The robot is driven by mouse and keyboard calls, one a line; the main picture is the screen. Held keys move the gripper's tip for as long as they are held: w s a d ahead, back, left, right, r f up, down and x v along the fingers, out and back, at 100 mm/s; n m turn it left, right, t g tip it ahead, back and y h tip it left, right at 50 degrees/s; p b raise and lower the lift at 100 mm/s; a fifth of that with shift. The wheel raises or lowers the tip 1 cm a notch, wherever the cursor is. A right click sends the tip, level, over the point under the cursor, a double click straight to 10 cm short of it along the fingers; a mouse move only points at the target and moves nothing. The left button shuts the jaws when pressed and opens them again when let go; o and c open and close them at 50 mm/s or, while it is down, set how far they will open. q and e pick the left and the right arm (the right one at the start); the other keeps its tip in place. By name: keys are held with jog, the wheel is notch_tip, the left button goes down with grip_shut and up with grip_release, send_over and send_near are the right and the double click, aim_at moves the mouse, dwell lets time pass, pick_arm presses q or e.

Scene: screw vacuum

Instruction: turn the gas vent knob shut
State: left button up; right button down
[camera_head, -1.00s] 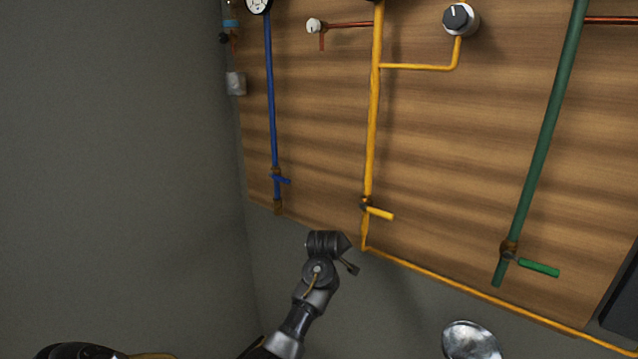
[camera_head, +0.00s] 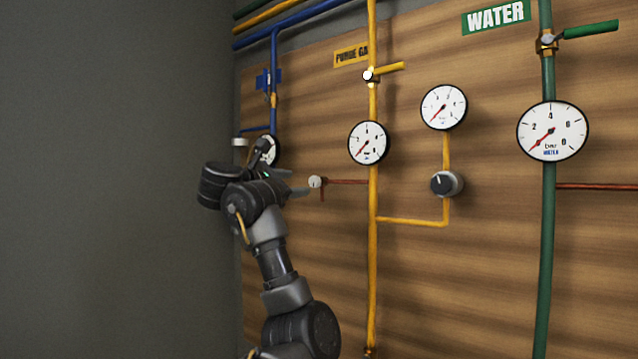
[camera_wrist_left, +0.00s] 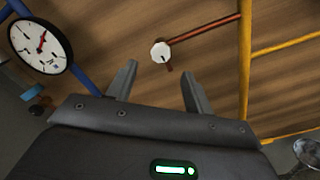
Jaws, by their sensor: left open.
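The small white knob (camera_head: 315,182), which I take as the gas vent knob, sits at the left end of a thin copper branch off the yellow purge gas pipe (camera_head: 373,250). A short copper stub hangs below it. My left gripper (camera_head: 296,180) is just left of the knob in the head view, open and empty. In the left wrist view the knob (camera_wrist_left: 160,53) appears between and beyond the two open fingertips (camera_wrist_left: 160,70). It shows a dark mark on its face. I see no contact with it. My right gripper is not in view.
A gauge (camera_head: 369,143) and a black knob (camera_head: 446,184) are right of the white knob. A blue pipe's gauge (camera_wrist_left: 40,45) is close left of my fingers. A green water pipe (camera_head: 545,230) runs farther right. The grey wall (camera_head: 110,180) is at left.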

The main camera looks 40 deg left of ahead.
aim_at(313, 182)
pick_arm(q)
jog(key=w+p, duration=0.4)
jog(key=w, duration=0.5)
jog(key=shift+w+r+p, duration=0.15)
jog(key=shift+w+p, duration=0.05)
jog(key=shift+p, duration=0.1)
jog(key=shift+w, duration=0.5)
jog(key=shift+w+a+f, duration=0.1)
jog(key=shift+f, duration=0.1)
jog(key=shift+c, duration=0.4)
